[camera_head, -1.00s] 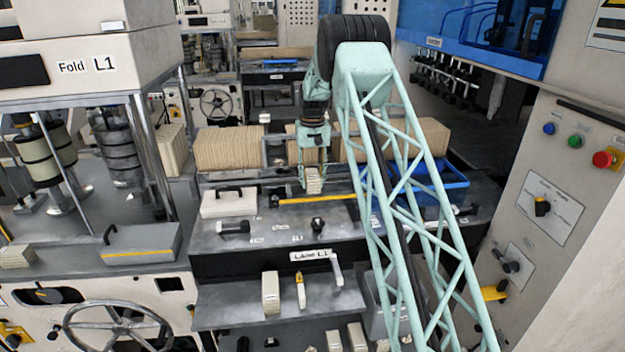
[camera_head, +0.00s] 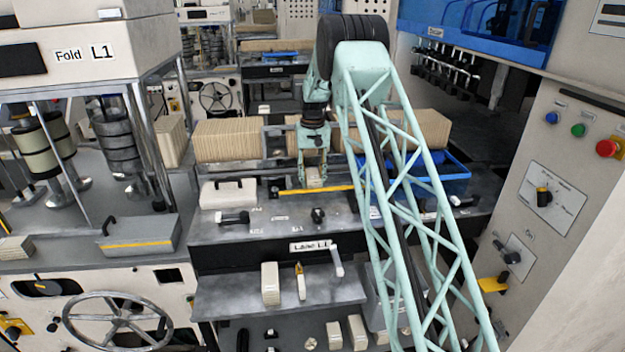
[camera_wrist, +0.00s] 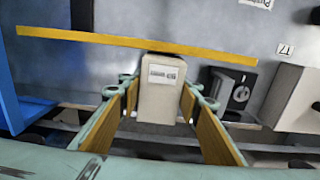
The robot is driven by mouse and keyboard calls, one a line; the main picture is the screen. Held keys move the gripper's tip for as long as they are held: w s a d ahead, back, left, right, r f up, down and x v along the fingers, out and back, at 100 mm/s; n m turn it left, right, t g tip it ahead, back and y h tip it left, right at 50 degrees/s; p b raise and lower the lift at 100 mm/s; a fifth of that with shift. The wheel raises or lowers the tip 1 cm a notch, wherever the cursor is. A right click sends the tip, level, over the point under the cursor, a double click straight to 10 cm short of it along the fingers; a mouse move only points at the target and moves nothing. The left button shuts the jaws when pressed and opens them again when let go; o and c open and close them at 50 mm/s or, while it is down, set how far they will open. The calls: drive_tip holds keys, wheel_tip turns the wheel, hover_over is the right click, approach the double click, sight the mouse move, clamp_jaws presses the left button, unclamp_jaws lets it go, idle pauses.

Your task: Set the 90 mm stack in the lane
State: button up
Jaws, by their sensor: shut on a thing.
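My gripper (camera_head: 314,172) is shut on a small pale stack (camera_head: 315,182), low over the lane table behind the yellow strip (camera_head: 318,190). In the wrist view the stack (camera_wrist: 160,88) sits between the two wood-coloured pads of my gripper (camera_wrist: 160,106), with a printed label facing the camera. The stack's far end is at the yellow strip (camera_wrist: 100,40) in that view. I cannot tell whether the stack touches the surface. The lane (camera_head: 260,212) carries a sign reading Lane L1 (camera_head: 310,247).
A row of brown stacks (camera_head: 228,142) stands behind. A white block with a black handle (camera_head: 228,194) is at left, a blue tray (camera_head: 440,178) at right. In the wrist view, a dark fitting (camera_wrist: 238,92) and a pale block (camera_wrist: 296,98) lie right of my gripper.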

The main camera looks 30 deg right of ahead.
drive_tip(key=shift+f, duration=0.5)
drive_tip(key=shift+f, duration=0.1)
idle(0.3)
drive_tip(key=o, duration=1)
drive_tip(key=shift+c, duration=0.2)
wheel_tip(320, 180, up, 10)
drive_tip(key=shift+r, duration=1)
